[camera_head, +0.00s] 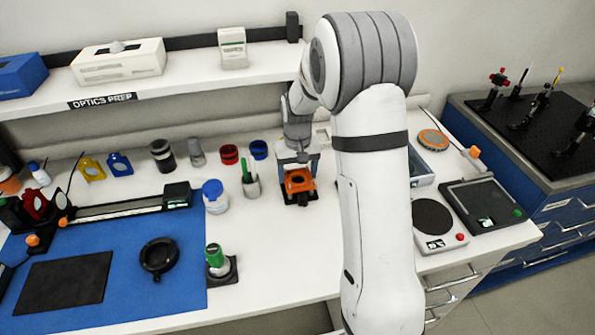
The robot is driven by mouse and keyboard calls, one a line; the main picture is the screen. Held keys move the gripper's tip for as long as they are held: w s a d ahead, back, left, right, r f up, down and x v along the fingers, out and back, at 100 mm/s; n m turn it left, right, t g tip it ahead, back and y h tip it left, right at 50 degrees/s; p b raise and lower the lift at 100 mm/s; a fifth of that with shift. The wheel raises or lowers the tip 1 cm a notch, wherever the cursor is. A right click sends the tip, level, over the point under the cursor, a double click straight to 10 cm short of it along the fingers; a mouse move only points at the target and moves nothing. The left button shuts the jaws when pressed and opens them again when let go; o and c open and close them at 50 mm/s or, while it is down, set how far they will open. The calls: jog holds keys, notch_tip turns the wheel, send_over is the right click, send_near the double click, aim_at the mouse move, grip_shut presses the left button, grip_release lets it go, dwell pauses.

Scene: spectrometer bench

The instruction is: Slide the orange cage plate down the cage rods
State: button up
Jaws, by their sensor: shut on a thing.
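The orange cage plate (297,184) is near the middle of the white bench, a square piece with a dark round opening. My gripper (297,164) comes down on it from behind and above and is shut on it. A dark base (301,199) shows below the plate on the bench. The cage rods are too small, or too hidden by the plate and gripper, to make out. I cannot tell how high the plate sits on them.
A cup with a green-handled tool (251,186) and a white jar with a blue lid (215,197) stand to the left. My arm hides bench to the right. A shelf (200,80) runs behind. Bare bench lies in front of the plate.

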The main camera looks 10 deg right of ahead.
jog(key=shift+f+b, duration=0.4)
jog(key=shift+f, duration=0.25)
jog(key=o, duration=1.2)
notch_tip(320, 180, up, 8)
jog(key=shift+b, duration=0.45)
